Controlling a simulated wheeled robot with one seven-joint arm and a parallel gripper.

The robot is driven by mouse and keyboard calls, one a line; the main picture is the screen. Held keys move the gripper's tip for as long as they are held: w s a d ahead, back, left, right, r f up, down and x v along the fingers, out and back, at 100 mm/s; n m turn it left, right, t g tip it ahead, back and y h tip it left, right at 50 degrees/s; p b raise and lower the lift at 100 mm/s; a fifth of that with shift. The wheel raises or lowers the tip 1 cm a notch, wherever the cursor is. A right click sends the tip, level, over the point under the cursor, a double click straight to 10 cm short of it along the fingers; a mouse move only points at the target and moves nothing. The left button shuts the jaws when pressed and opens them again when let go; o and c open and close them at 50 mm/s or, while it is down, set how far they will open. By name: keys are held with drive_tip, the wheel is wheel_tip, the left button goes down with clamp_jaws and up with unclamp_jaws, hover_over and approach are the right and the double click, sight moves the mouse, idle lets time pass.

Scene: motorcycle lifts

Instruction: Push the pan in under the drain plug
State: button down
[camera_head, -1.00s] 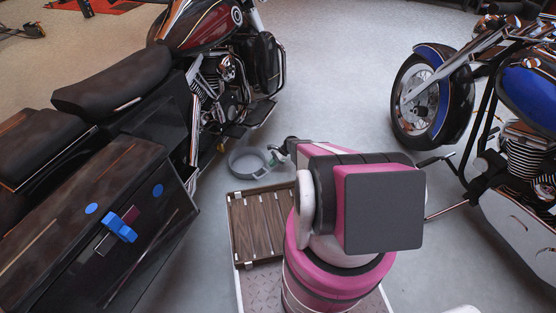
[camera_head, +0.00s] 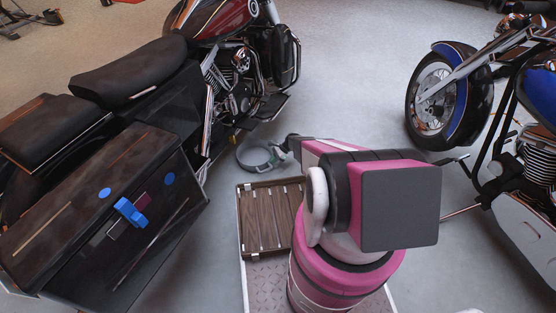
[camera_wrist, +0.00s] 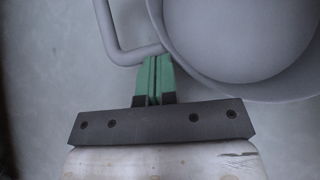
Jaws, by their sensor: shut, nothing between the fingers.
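The round grey pan (camera_head: 256,155) is on the floor beside the left motorcycle (camera_head: 200,85), just below its engine and footboard. In the wrist view the pan (camera_wrist: 240,88) fills the upper right, with its bent tube handle (camera_wrist: 112,38) to the left. My gripper (camera_wrist: 153,60) is shut and empty, its green fingertips at the pan's outer wall where the handle joins; they look to be touching or very close. In the head view my gripper (camera_head: 274,150) is at the pan's right side. I cannot make out the drain plug.
A slatted wooden tray (camera_head: 270,215) lies between my column and the pan. A second motorcycle (camera_head: 490,110) with a blue fender stands at the right. The left motorcycle's large saddlebag (camera_head: 100,215) is at the near left. Open floor (camera_head: 345,90) lies between the bikes.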

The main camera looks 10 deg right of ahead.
sight(263, 165)
drive_tip(key=a, duration=0.2)
drive_tip(key=s+a, duration=0.1)
drive_tip(key=a, duration=0.1)
drive_tip(key=shift+a, duration=0.25)
drive_tip(key=shift+d, duration=0.15)
idle(0.9)
drive_tip(key=shift+w+d, duration=0.1)
drive_tip(key=shift+d, duration=0.25)
drive_tip(key=d, duration=0.2)
drive_tip(key=shift+w+d, duration=0.3)
drive_tip(key=shift+d, duration=0.05)
drive_tip(key=v, duration=1)
drive_tip(key=s+r+n+h, duration=0.3)
drive_tip(key=s+r+n, duration=0.2)
drive_tip(key=s+r, duration=0.4)
drive_tip(key=s+r+n+t+h, duration=0.1)
drive_tip(key=s+r+n+h, duration=0.2)
drive_tip(key=r, duration=1.6)
drive_tip(key=s+a+r+n+t+h, duration=0.1)
drive_tip(key=s+r+n, duration=0.6)
drive_tip(key=s+r, duration=0.7)
drive_tip(key=shift+s+r+h, duration=0.35)
drive_tip(key=shift+s+h, duration=0.05)
drive_tip(key=shift+h, duration=0.5)
